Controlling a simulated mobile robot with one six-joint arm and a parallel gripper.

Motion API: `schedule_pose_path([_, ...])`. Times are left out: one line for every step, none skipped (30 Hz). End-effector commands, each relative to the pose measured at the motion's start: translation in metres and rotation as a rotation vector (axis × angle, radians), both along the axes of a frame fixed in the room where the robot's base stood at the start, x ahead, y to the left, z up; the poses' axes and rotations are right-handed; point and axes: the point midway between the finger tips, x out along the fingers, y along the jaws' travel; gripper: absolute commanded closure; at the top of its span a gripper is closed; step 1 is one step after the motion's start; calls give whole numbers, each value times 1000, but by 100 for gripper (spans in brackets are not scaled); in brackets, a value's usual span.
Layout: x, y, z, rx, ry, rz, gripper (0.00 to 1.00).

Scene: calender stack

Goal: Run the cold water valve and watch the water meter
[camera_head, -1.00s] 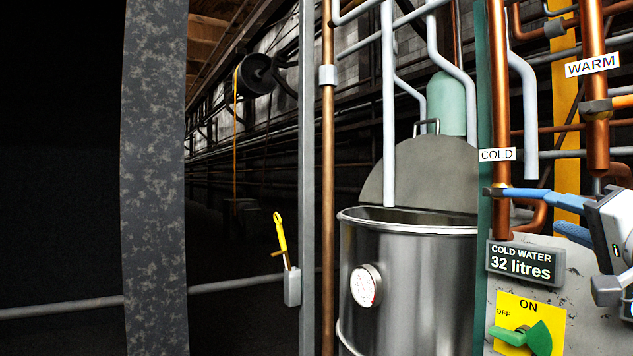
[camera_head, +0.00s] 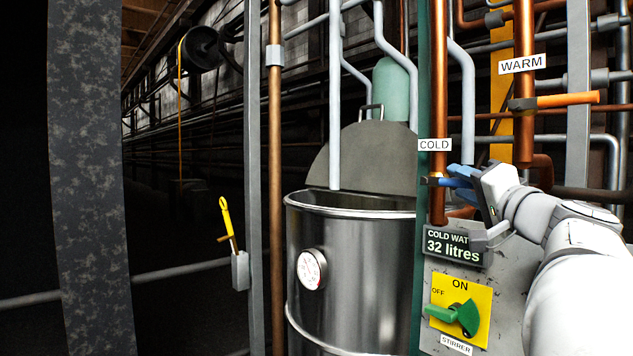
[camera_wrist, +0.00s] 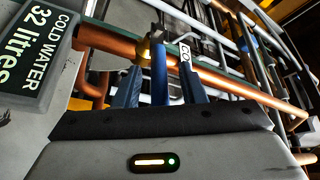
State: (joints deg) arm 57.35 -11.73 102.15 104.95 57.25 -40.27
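The copper cold pipe (camera_head: 438,90) carries a COLD label (camera_head: 434,145) and a valve with a blue lever (camera_wrist: 158,75). In the head view the lever points right from the pipe and my gripper (camera_head: 460,182) partly hides it. In the wrist view my gripper (camera_wrist: 160,58) is open, with one blue finger on each side of the lever and a visible gap on both sides. The water meter (camera_head: 453,248) below reads 32 litres; my gripper hides the end of its top line. It also shows in the wrist view (camera_wrist: 32,50).
A steel vat (camera_head: 350,270) with a dial (camera_head: 311,269) stands left of the cold pipe. The WARM pipe (camera_head: 524,90) with its orange lever (camera_head: 567,100) is at the upper right. A green stirrer switch (camera_head: 457,316) sits below the meter.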

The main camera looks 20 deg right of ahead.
Motion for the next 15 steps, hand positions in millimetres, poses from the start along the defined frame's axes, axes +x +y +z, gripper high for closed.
schedule_pose_path([0,0,0,0,0,0,64])
schedule_pose_path([0,0,0,0,0,0,66])
schedule_pose_path([0,0,0,0,0,0,70])
schedule_pose_path([0,0,0,0,0,0,72])
schedule_pose_path([0,0,0,0,0,0,74])
schedule_pose_path([0,0,0,0,1,1,78])
schedule_pose_path([0,0,0,0,1,1,80])
schedule_pose_path([0,0,0,0,1,1,83])
schedule_pose_path([0,0,0,0,1,1,86])
schedule_pose_path([0,0,0,0,1,1,88])
schedule_pose_path([0,0,0,0,1,1,91])
schedule_pose_path([0,0,0,0,1,1,94])
schedule_pose_path([0,0,0,0,1,1,97])
schedule_pose_path([0,0,0,0,1,1,99])
schedule_pose_path([0,0,0,0,1,1,100])
